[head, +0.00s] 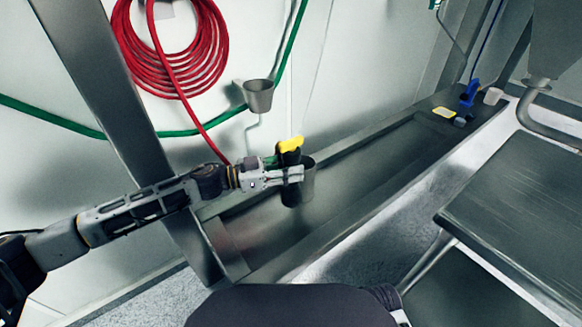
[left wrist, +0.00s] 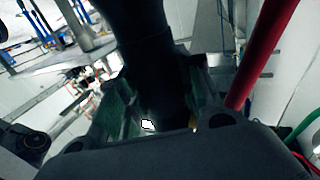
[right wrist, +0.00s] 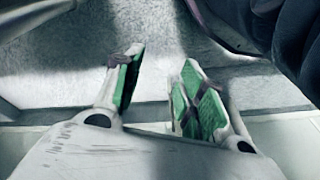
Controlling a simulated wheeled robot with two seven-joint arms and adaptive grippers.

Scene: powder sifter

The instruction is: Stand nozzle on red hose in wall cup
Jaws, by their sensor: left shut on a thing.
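The nozzle (head: 290,147) is black with a yellow top. My left gripper (head: 286,176) is shut on it and holds it roughly upright; it shows as a dark shape in the left wrist view (left wrist: 155,60). The red hose (head: 185,105) runs from a coil on the wall down to behind my left gripper, and passes right of the nozzle in the left wrist view (left wrist: 262,55). A grey wall cup (head: 258,97) sits above and left of the nozzle. My right gripper (right wrist: 155,95) is open and empty.
A green hose (head: 60,120) runs along the wall behind the wall cup. A steel post (head: 110,80) stands at left. A long metal trough (head: 350,165) runs below the wall, with blue and yellow items (head: 470,93) at its far end. A steel table (head: 520,190) is at right.

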